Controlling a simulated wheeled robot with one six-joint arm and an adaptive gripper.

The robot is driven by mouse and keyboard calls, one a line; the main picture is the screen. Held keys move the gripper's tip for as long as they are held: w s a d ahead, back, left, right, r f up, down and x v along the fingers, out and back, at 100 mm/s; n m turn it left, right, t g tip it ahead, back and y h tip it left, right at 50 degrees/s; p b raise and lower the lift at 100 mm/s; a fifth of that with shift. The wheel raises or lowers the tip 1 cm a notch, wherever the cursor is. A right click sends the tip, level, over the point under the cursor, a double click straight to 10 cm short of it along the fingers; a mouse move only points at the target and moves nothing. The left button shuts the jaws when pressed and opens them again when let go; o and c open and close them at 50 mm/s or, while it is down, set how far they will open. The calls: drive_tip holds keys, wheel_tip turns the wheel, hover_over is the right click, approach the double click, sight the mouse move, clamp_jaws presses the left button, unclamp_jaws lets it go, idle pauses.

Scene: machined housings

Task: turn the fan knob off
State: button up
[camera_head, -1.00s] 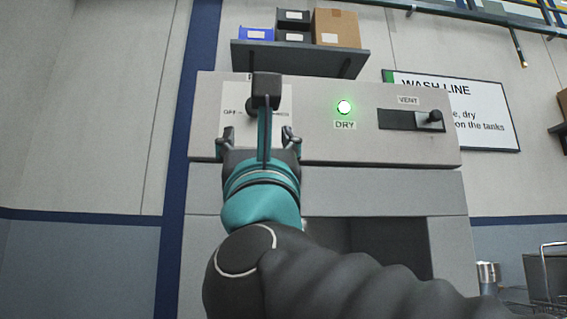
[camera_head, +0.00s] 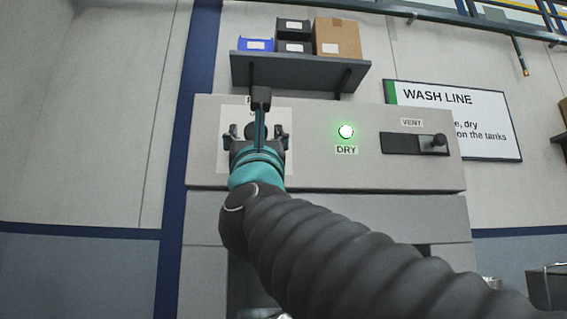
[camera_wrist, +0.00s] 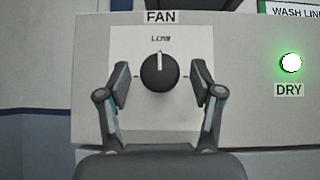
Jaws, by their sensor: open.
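The fan knob (camera_wrist: 160,72) is a round black dial with a white pointer line, on a pale plate under a "FAN" label. Its pointer stands upright, toward the "LOW" mark. In the wrist view my open gripper (camera_wrist: 160,88) has one finger on each side of the knob, with a gap on both sides. In the head view my gripper (camera_head: 258,138) is in front of the pale plate (camera_head: 283,118), and the knob is mostly hidden behind it. I cannot tell the remaining depth between fingertips and panel.
A green lit lamp (camera_head: 346,132) over a "DRY" label is right of the knob. Farther right is a "VENT" slider (camera_head: 438,141). A shelf (camera_head: 300,75) with bins and a box hangs above the panel. A "WASH LINE" sign (camera_head: 455,110) is on the wall.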

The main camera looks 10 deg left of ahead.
drive_tip(key=shift+w+r, duration=0.1)
drive_tip(key=c, duration=1.1)
